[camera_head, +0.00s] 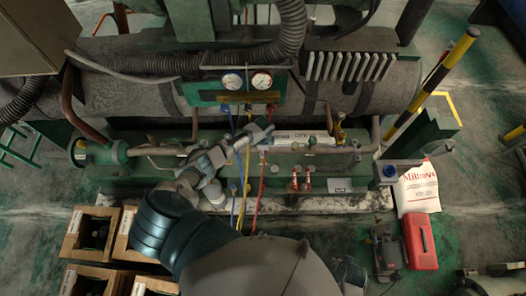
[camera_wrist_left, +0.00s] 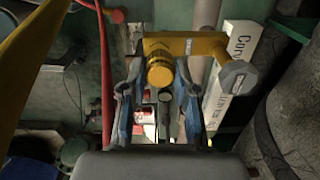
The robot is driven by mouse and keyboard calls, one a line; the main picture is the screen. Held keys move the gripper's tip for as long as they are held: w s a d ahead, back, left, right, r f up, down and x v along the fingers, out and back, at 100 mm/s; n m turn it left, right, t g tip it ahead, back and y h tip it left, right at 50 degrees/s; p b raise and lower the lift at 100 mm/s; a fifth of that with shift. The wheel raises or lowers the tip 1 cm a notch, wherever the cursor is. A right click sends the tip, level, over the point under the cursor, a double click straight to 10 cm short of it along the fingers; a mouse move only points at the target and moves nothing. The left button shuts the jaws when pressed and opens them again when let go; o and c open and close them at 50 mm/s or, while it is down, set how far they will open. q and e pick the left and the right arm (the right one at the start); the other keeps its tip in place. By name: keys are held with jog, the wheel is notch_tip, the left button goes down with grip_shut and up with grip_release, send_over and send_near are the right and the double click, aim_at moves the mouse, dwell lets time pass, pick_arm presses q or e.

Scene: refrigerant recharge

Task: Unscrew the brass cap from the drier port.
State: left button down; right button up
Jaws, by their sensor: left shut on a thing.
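The brass cap (camera_wrist_left: 160,70) is a round ribbed piece on a brass port body (camera_wrist_left: 205,45), seen nearly end-on in the left wrist view. My left gripper (camera_wrist_left: 160,72) is shut on the cap, with one finger on each side of it. In the head view my left gripper (camera_head: 258,131) reaches the pipework below the gauges and hides the cap there. The white lettered drier (camera_head: 300,139) lies level just right of the gripper; it also shows in the left wrist view (camera_wrist_left: 232,75).
A gauge panel (camera_head: 236,92) with two dials sits above the gripper. Blue, yellow and red hoses (camera_head: 262,172) hang close by. Red-handled valves (camera_head: 301,180) stand to the right. Wooden crates (camera_head: 87,236), a red case (camera_head: 420,240) and a white sack (camera_head: 417,187) are on the floor.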

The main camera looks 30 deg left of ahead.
pick_arm(q)
jog(key=shift+r+p, duration=1.3)
jog(key=shift+r, duration=0.2)
